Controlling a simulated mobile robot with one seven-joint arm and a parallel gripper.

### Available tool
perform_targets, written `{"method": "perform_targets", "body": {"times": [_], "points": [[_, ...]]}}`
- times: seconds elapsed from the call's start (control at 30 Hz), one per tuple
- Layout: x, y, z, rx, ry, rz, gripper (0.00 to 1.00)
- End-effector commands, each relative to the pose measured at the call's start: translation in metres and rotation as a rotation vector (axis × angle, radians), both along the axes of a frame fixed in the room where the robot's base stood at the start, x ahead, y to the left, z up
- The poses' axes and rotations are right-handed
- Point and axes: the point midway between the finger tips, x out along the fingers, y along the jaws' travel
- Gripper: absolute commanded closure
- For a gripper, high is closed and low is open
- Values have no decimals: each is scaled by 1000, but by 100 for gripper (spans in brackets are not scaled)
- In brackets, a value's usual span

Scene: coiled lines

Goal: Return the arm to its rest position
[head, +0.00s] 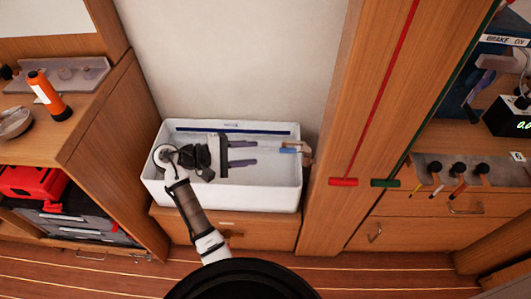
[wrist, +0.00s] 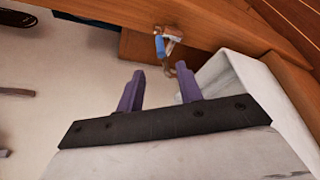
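My gripper (head: 256,153) is over the white bin in the head view, with its two purple-grey fingers pointing right. In the wrist view the fingers (wrist: 160,78) are spread apart with nothing between them, so the gripper is open and empty. My arm reaches up from the bottom of the head view and bends to the right above the bin. The white bin (head: 225,198) stands on a low wooden drawer unit. A small blue and tan item (head: 290,149) is beyond the fingertips, near the wooden post; it also shows in the wrist view (wrist: 161,46). Whether it hangs or rests there is unclear.
A wooden cabinet on the left bears an orange cylinder (head: 48,95) and a metal bowl (head: 15,122), with a red case (head: 33,183) below. The wooden post (head: 345,120) at right carries a red line (head: 387,88) and a green line. Tools stand in a rack (head: 470,172) farther right.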

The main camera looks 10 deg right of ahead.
Motion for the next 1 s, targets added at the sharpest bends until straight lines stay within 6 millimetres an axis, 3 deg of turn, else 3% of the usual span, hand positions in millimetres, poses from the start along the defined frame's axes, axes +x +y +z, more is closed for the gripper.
{"method": "perform_targets", "body": {"times": [0.2, 0.73, 0.87, 0.97, 1.0], "points": [[-1, 16, 4, 0, -2, -1, 64], [-1, 16, 4, 0, -1, -1, 64], [20, 32, 15, 27, -78, 123, 64], [55, 68, 39, 87, -230, 346, 64], [69, 89, 52, 121, -307, 452, 64]]}}
